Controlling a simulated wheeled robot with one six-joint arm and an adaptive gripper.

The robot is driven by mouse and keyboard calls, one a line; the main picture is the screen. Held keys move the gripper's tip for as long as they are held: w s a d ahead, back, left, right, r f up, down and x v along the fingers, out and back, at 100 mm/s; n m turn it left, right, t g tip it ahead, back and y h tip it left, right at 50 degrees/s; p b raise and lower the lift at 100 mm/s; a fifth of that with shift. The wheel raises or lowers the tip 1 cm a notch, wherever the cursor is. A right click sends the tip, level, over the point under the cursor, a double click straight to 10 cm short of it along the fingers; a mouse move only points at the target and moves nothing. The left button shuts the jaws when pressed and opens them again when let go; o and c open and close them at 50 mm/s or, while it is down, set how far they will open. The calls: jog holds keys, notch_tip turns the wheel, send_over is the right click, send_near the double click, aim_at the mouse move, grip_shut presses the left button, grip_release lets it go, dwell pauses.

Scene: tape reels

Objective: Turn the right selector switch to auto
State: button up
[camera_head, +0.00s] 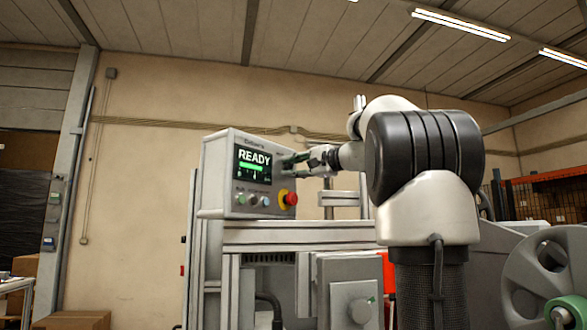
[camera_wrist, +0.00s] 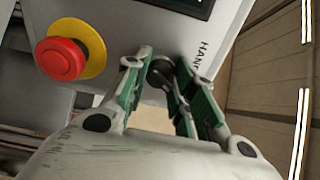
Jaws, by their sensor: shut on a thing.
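The black selector switch (camera_wrist: 159,74) sits on the grey control panel (camera_wrist: 121,22) in the wrist view, near the label "HAND"; the rest of the label is hidden. My gripper (camera_wrist: 160,68) has its green-padded fingers on both sides of the knob and is shut on it. The knob's pointing direction is mostly hidden. In the head view my gripper (camera_head: 287,163) reaches from the right to the upper right of the control panel (camera_head: 218,165); the switch is hidden there.
A red emergency stop (camera_wrist: 61,59) on a yellow ring sits left of the fingers in the wrist view. The panel screen (camera_head: 253,165) reads "READY", with small buttons (camera_head: 253,199) below it. The machine frame (camera_head: 275,237) stands under the panel.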

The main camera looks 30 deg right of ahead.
jog(key=o, duration=1.1)
jog(key=shift+c, duration=0.2)
jog(key=v, duration=1.2)
jog(key=shift+f, duration=0.1)
